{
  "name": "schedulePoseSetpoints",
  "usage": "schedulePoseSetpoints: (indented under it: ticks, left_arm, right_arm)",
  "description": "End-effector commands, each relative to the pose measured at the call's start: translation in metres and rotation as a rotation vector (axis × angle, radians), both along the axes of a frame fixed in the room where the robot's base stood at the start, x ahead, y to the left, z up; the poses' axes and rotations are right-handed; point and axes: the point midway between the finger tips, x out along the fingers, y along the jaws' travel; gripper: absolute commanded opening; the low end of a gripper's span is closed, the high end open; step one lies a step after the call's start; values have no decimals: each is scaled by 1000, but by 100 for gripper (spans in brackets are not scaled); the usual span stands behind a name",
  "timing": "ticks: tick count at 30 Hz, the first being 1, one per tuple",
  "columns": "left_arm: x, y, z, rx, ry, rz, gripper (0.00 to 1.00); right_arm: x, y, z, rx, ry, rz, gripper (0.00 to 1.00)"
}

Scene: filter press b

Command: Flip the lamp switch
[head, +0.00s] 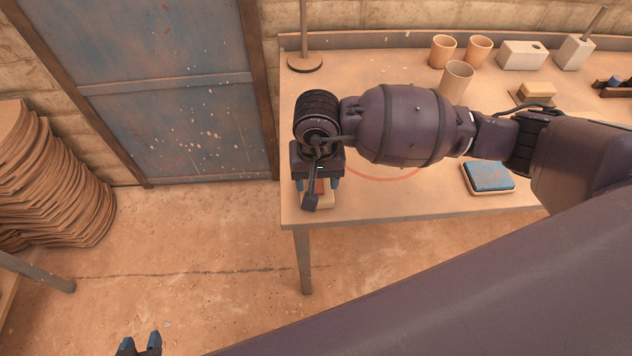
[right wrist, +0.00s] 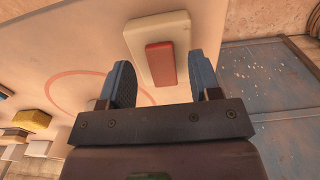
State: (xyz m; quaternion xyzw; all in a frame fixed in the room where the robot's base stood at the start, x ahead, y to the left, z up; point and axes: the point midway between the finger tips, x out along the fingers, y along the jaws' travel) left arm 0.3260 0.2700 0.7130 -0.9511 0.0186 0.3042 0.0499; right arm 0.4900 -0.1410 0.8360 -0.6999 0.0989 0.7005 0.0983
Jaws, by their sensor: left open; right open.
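The lamp switch is a cream block with a red rocker (right wrist: 160,64) on the table top, near its left front corner. In the head view its cream base (head: 327,201) shows partly below my right gripper (head: 318,187), which hangs over it and hides most of it. In the right wrist view the open blue fingers of that gripper (right wrist: 163,76) stand on either side of the rocker, with nothing between them held. Contact cannot be told. My left gripper (head: 140,344) is open and empty at the bottom edge, over the floor, away from the table.
A round-footed pole (head: 305,63) stands at the table's back left. Cups (head: 457,80), a pale box (head: 521,54) and a yellowish block (head: 537,91) stand toward the back right. A blue-topped pad (head: 488,177) lies near the front. A blue door (head: 175,95) is left of the table.

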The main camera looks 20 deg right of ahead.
Motion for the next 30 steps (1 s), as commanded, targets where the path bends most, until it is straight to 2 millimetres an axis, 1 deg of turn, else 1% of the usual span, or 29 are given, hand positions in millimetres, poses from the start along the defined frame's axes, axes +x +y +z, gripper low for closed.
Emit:
schedulePoseSetpoints:
  ticks: [1,6,16,17,21,26,27,30]
  left_arm:
    - [-1,0,-2,1,3,-2,43]
    - [-2,1,-3,4,6,-3,43]
    - [-2,1,-1,4,4,-2,43]
    - [-2,1,-1,4,4,-2,43]
    - [-3,1,-1,1,4,0,43]
    - [-2,-1,-1,-4,4,5,43]
    - [-2,-1,-1,-5,5,5,43]
    - [-3,-1,-3,-5,7,6,43]
  right_arm:
    - [-1,0,-8,0,5,-2,57]
    - [0,0,-18,1,1,0,57]
    - [0,0,-21,1,-1,-1,57]
    - [0,0,-21,1,-1,-1,56]
    - [0,0,-21,1,0,-1,34]
    - [0,0,-21,1,0,-1,10]
    - [0,0,-21,1,0,-1,8]
    - [1,0,-21,2,6,-1,8]
